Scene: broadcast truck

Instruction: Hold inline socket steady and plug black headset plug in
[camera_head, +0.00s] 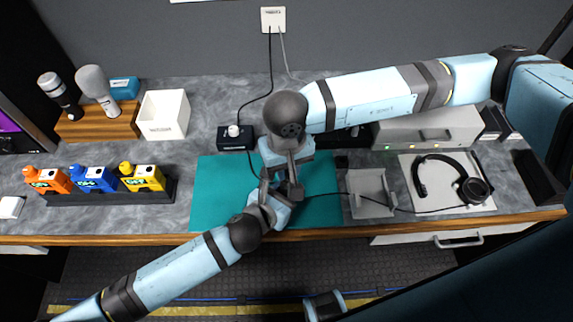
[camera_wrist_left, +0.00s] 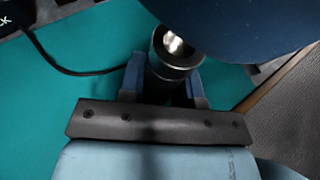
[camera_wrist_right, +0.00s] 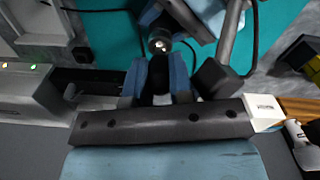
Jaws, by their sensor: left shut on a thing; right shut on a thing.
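My left gripper (camera_wrist_left: 165,80) is shut on the inline socket (camera_wrist_left: 172,55), a dark cylinder with a bright metal mouth, above the teal mat (camera_head: 215,200). The socket's round end also shows in the right wrist view (camera_wrist_right: 159,42). My right gripper (camera_wrist_right: 157,80) is shut on the black headset plug (camera_wrist_right: 158,72), which points toward the socket end. No plug shows in the socket mouth; the gap is hard to judge. In the head view both grippers meet over the mat and hide plug and socket. The headset (camera_head: 452,182) lies at the right, its cord running to the mat.
A small black box with a knob (camera_head: 234,137) stands behind the mat, with a cable toward it. A grey tray (camera_head: 370,193) is right of the mat. Colored bottles (camera_head: 93,180) in a rack and a white bin (camera_head: 163,115) stand left. The mat's left part is clear.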

